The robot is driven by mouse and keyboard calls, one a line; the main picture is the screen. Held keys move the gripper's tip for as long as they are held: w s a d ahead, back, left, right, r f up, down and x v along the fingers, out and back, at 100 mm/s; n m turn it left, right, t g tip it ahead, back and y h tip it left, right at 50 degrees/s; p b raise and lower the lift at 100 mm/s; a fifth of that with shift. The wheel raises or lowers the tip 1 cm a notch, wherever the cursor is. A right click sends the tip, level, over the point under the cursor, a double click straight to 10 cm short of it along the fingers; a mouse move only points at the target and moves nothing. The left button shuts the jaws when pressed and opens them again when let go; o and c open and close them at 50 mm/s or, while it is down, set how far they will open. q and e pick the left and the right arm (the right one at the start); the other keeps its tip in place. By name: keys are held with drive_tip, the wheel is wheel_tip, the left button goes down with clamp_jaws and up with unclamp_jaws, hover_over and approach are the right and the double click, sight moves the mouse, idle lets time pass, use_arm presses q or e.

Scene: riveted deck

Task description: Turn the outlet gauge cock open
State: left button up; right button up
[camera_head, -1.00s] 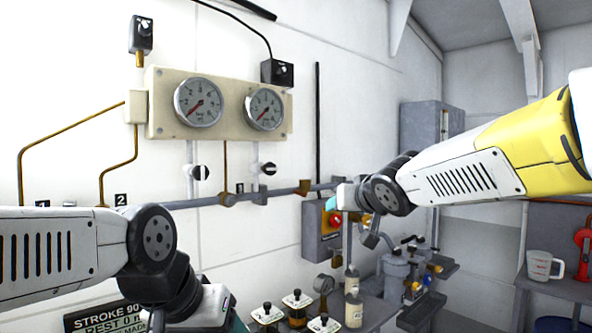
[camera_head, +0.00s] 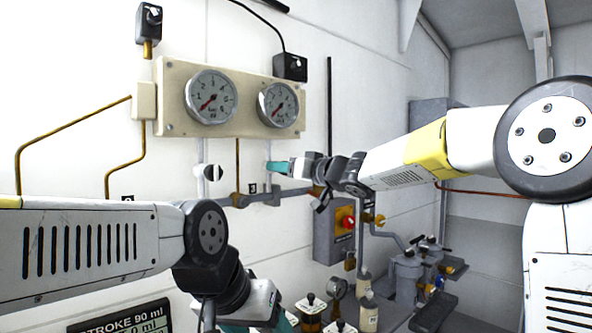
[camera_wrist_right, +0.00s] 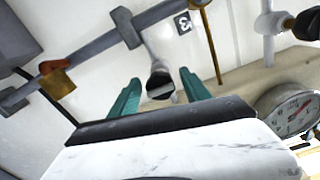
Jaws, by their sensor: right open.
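The outlet gauge cock (camera_wrist_right: 160,82), a dark knob with a pale bar across its face, shows in the right wrist view on a grey stem. My right gripper (camera_wrist_right: 155,98) is open, with one teal finger on each side of the cock. I cannot tell whether the fingers touch it. In the head view my right gripper (camera_head: 278,166) is below the right gauge (camera_head: 278,104) and hides the cock. My left gripper (camera_head: 258,324) is low at the bottom edge, partly cut off and away from the wall.
The other gauge cock (camera_head: 207,172) is below the left gauge (camera_head: 210,97). A grey pipe (camera_head: 290,197) runs along the wall underneath. A grey box with a red knob (camera_head: 346,222) is right of the cocks.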

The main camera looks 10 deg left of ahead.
drive_tip(key=shift+w+a, duration=0.15)
drive_tip(key=shift+a, duration=0.1)
clamp_jaws()
